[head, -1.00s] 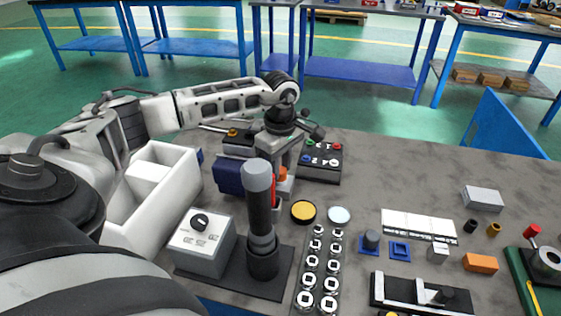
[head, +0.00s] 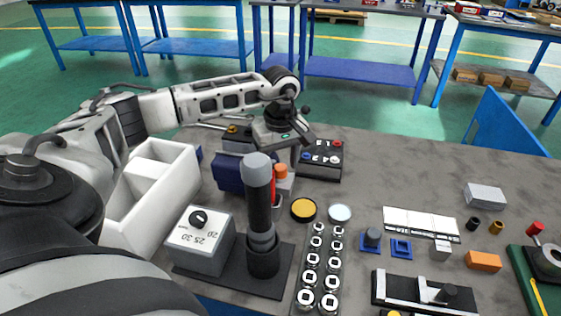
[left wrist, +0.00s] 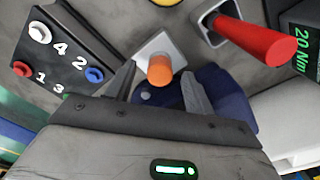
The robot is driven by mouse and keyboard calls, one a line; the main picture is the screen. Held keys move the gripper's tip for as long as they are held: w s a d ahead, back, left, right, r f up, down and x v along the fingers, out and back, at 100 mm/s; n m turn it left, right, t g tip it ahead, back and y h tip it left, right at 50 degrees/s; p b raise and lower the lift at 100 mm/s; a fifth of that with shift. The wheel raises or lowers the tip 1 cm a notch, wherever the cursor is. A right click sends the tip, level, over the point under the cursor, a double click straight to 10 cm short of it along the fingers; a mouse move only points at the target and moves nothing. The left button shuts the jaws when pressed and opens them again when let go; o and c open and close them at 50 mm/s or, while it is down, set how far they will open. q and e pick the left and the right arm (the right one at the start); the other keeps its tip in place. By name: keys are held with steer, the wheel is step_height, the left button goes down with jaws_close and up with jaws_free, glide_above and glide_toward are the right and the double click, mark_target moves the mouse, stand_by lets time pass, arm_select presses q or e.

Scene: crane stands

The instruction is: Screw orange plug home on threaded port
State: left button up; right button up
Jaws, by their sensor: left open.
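The orange plug (head: 281,171) stands upright on its mount, partly behind a grey-black cylindrical tool. In the left wrist view the orange plug (left wrist: 160,70) sits at a pale square base (left wrist: 158,46). The threads are hidden, so I cannot tell how deep it sits. My left gripper (head: 288,154) is above and behind it in the head view. In the left wrist view its fingers (left wrist: 158,86) are spread, one to each side of the plug's line, with the plug ahead of them and nothing gripped. My right gripper is not in view.
A numbered dark panel (head: 322,174) with coloured knobs stands close to the right. A dark blue box (head: 229,172) is left of the plug. The cylindrical tool (head: 259,205) rises in front. A red handle (left wrist: 258,43) shows nearby in the left wrist view. Bench space beyond the panel is clear.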

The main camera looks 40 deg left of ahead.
arm_select(q)
steer(key=shift+r+p, duration=1.9)
steer(key=shift+r, duration=0.65)
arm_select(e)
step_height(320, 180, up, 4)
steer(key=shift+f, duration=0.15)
arm_select(q)
steer(key=shift+r, duration=0.65)
step_height(320, 180, up, 15)
steer(key=shift+f, duration=0.2)
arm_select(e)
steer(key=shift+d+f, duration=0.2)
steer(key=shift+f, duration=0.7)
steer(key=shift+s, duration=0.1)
